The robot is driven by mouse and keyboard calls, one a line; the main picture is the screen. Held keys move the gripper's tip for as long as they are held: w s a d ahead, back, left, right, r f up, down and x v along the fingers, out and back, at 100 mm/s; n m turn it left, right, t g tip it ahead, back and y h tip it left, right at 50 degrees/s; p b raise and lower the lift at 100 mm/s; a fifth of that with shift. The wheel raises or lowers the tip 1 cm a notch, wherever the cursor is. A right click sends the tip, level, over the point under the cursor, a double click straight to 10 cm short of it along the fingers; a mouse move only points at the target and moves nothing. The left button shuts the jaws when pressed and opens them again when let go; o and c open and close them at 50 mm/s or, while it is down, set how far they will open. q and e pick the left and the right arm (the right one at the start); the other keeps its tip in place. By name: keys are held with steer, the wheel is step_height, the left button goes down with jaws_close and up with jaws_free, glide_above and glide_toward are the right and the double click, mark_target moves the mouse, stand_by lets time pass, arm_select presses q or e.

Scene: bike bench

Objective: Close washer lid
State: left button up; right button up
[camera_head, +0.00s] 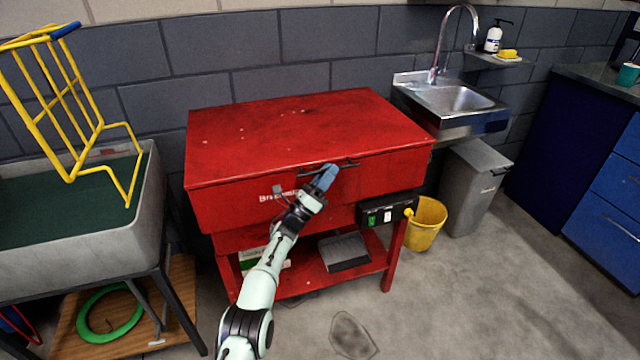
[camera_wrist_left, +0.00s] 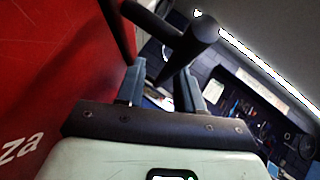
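The red parts washer (camera_head: 250,210) stands against the wall, and its flat red lid (camera_head: 300,125) lies down over the tub with no gap that I can make out. A dark bar handle (camera_head: 346,165) runs along the lid's front edge. My right gripper is in neither view.
A grey basin (camera_head: 150,215) with a yellow rack (camera_head: 75,100) stands at left. A steel sink (camera_head: 455,98), yellow bucket (camera_head: 427,222) and grey bin (camera_head: 470,190) stand at right. A switch box (camera_head: 386,209) sits on the washer's front. The floor in front is mostly clear.

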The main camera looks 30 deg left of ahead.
arm_select(q)
steer(key=p+v, duration=0.5)
steer(key=v, duration=0.8)
steer(key=shift+f+p, duration=0.2)
steer(key=shift+p, duration=0.1)
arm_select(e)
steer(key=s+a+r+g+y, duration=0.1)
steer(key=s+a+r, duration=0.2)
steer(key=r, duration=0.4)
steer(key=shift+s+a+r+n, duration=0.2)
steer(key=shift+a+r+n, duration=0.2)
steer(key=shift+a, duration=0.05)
arm_select(q)
steer(key=shift+s, duration=0.1)
